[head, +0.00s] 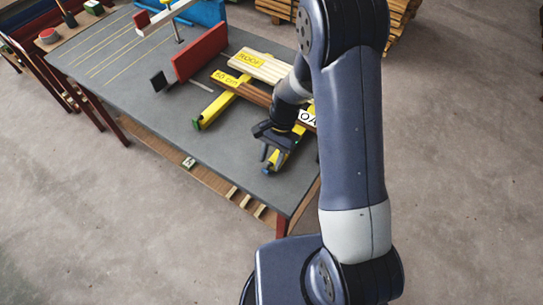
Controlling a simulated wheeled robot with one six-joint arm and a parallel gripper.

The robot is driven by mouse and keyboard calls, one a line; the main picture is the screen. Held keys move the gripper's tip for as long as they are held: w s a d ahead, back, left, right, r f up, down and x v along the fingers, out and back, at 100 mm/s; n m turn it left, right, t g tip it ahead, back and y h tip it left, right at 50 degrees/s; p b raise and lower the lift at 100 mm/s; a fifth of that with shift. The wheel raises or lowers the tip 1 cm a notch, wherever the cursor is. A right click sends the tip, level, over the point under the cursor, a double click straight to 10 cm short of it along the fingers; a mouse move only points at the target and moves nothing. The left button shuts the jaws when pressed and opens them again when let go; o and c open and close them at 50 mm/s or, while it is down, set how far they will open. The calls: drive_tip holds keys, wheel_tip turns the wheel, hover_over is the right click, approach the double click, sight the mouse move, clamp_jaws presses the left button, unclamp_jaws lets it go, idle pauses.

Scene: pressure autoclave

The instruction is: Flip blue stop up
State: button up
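A small blue stop (267,170) sits at the near end of the right yellow rail, close to the table's front edge. My gripper (269,155) is right over that rail end, just above the blue stop in the picture. I cannot tell whether it touches the stop. The gripper and wrist hide much of the right yellow rail, and the finger gap is too small to read. The left yellow rail (220,105) ends in a green stop (196,124).
A red panel (200,52) stands behind on the left, with a blue piece (203,12) beyond. Stacked wood (402,20) is behind the table. The floor at left front is clear.

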clamp_jaws()
drive_tip(key=shift+w+d+f+g+y+b, duration=0.2)
drive_tip(key=shift+w+d+g+y+b, duration=0.25)
drive_tip(key=shift+g, duration=0.3)
drive_tip(key=shift+w+d+f+g+y+b, duration=0.25)
drive_tip(key=shift+w+g+y+b, duration=0.15)
drive_tip(key=shift+g+y, duration=0.3)
drive_tip(key=shift+w+d+f+g+y+b, duration=0.25)
drive_tip(key=shift+w+g+y+b, duration=0.15)
drive_tip(key=shift+g, duration=0.2)
drive_tip(key=shift+w+d+f+g+y+b, duration=0.1)
drive_tip(key=shift+w+d+g+y+b, duration=0.15)
drive_tip(key=shift+g+y+b, duration=0.25)
drive_tip(key=shift+o, duration=0.7)
unclamp_jaws()
